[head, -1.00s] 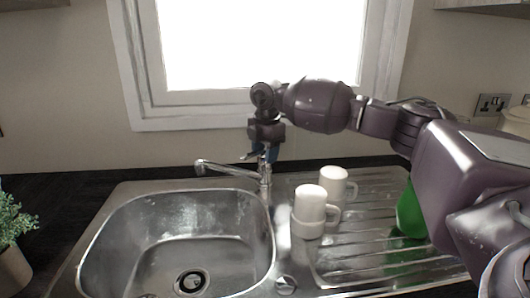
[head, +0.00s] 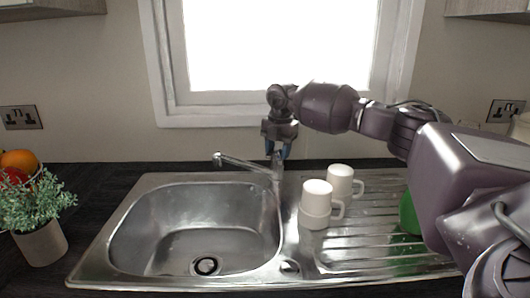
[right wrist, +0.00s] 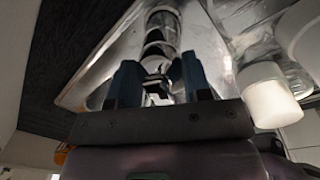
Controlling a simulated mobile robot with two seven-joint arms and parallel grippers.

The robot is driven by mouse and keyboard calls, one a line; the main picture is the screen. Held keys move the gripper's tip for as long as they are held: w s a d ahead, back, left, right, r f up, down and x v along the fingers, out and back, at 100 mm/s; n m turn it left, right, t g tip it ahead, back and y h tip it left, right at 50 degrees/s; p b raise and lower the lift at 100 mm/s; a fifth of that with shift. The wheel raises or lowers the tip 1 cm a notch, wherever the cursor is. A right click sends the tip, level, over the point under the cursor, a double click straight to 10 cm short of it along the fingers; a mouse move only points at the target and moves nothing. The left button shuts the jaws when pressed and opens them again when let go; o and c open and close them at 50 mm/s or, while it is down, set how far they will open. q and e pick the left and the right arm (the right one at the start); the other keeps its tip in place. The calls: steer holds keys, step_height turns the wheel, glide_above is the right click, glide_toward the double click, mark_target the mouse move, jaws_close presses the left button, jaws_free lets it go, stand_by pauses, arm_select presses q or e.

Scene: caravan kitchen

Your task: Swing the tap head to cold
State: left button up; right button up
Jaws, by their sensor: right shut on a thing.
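The chrome tap (head: 240,163) stands behind the sink, its spout reaching left over the basin. My right gripper (head: 277,152) points down at the top of the tap's upright body, and its blue fingers hide most of the tap head. In the right wrist view, the gripper (right wrist: 158,80) has its two blue fingers on either side of the tap head (right wrist: 156,88), shut on it. The shiny tap body (right wrist: 161,35) runs on beyond the fingers. My left gripper is not in view.
Two white mugs (head: 316,203) (head: 340,180) stand on the ribbed drainer, right of the tap. A green object (head: 408,214) is partly behind my right arm. A potted plant (head: 40,240) and fruit (head: 18,162) are at the left. The sink basin (head: 190,235) is empty.

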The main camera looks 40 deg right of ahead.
steer(key=shift+r+n, duration=0.1)
steer(key=shift+n, duration=0.3)
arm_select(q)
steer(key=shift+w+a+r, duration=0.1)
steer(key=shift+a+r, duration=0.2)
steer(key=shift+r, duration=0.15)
arm_select(e)
steer(key=shift+n, duration=0.3)
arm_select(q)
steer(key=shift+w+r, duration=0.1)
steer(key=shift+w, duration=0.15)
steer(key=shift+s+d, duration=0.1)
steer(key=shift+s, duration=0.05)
arm_select(e)
steer(key=o, duration=1.2)
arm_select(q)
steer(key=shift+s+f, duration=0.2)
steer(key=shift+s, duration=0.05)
arm_select(e)
steer(key=shift+o, duration=0.4)
